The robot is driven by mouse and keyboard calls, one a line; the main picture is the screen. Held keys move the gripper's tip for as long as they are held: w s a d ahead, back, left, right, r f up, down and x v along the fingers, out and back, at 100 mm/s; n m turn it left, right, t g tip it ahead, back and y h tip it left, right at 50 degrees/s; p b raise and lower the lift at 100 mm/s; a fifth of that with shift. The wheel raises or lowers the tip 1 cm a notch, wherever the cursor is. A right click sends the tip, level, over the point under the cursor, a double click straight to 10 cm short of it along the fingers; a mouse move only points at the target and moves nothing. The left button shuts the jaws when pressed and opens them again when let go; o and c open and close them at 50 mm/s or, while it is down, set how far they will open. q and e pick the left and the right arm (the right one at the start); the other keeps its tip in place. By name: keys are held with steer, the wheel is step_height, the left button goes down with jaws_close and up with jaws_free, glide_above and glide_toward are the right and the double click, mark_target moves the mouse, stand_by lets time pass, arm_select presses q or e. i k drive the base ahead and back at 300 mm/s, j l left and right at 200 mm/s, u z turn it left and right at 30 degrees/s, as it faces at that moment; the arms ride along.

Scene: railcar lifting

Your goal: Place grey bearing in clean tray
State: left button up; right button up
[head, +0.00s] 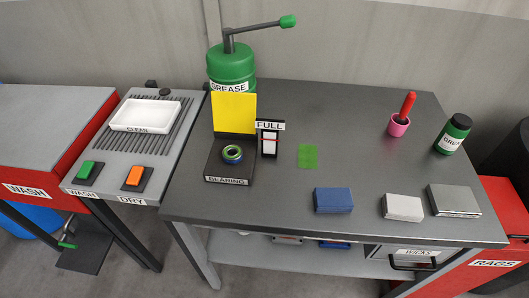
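The clean tray (126,122) is a white, shallow, empty tray labelled CLEAN. It sits on the ribbed grey draining surface at the left. A ring-shaped bearing (232,162) lies on the dark base labelled BEARING, in front of a yellow panel (234,112). The ring looks blue-grey, with green showing around its centre. I see no other bearing. Neither of my grippers is in view.
A green grease drum (231,65) with a crank stands behind the yellow panel. A FULL gauge (270,139) stands beside the base. Blue (333,200) and white (403,207) blocks, a pink cup (398,126) and a grease can (454,134) stand right.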

mark_target(144, 123)
steer(key=j+z, duration=0.2)
steer(key=z, duration=0.2)
steer(key=j+z, duration=0.25)
steer(key=z, duration=0.2)
steer(key=j+z, duration=0.2)
steer(key=z, duration=0.2)
steer(key=j+z, duration=0.2)
steer(key=z, duration=0.2)
steer(key=k+j+z, duration=0.15)
steer(key=z, duration=0.3)
